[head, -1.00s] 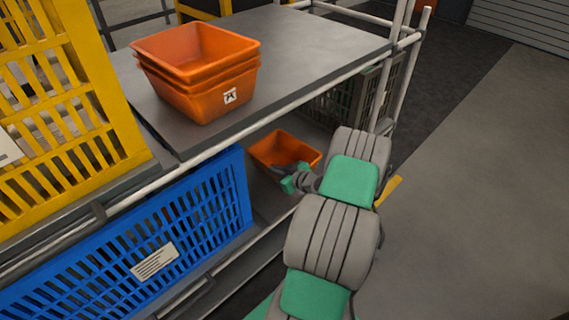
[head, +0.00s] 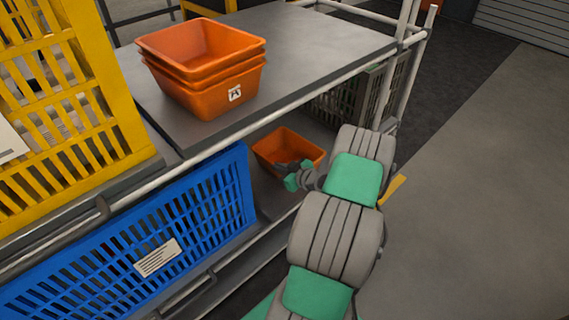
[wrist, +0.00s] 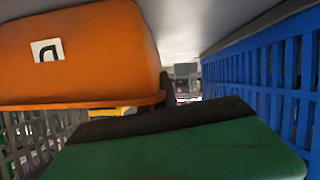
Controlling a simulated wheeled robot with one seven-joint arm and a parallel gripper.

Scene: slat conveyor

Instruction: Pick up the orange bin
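One orange bin (head: 275,150) sits alone on the lower shelf in the head view, mouth up. Its side with a white label fills the upper left of the wrist view (wrist: 85,60), where it looks inverted. My gripper (head: 290,168) is at the near right part of this bin, its dark fingers overlapping the rim in the head view. In the wrist view, my green and dark gripper body covers the bottom, and a dark part shows beside the bin's rim. Whether the fingers are closed on the rim is hidden. A stack of orange bins (head: 205,85) stands on the upper shelf.
A blue slatted crate (head: 158,225) stands left of the single bin on the lower level. A yellow crate (head: 100,125) is at the far left above. The upper shelf (head: 320,40) overhangs the bin. A grey-green crate (head: 340,108) is behind; open floor lies right.

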